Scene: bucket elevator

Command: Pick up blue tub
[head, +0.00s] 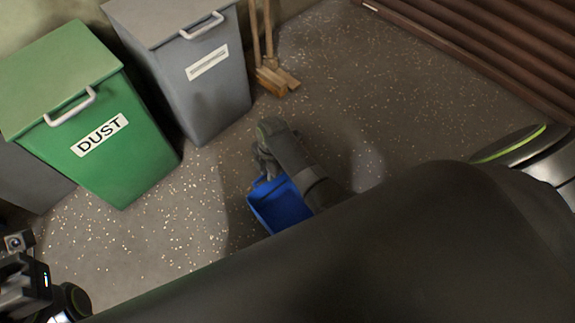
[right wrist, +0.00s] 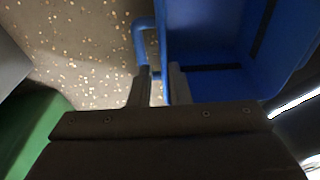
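The blue tub (head: 280,204) stands on the speckled floor below my right arm, partly hidden by it in the head view. The right wrist view shows the inside of the tub (right wrist: 212,45) and a blue loop handle (right wrist: 140,42) on its left side. My right gripper (right wrist: 160,75) is at this side, one finger by the handle and the other over the tub's inside. A gap shows between the fingers, with part of the handle in it. In the head view the right gripper (head: 265,165) is at the tub's far edge. My left gripper (head: 22,275) is at the lower left, away from the tub; its fingers are unclear.
A green bin (head: 100,165) labelled DUST and a grey bin (head: 215,95) stand at the upper left. Wooden brooms (head: 275,75) lean beside the grey bin. A brown slatted structure (head: 490,45) is at the upper right. The floor (head: 375,85) between is clear.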

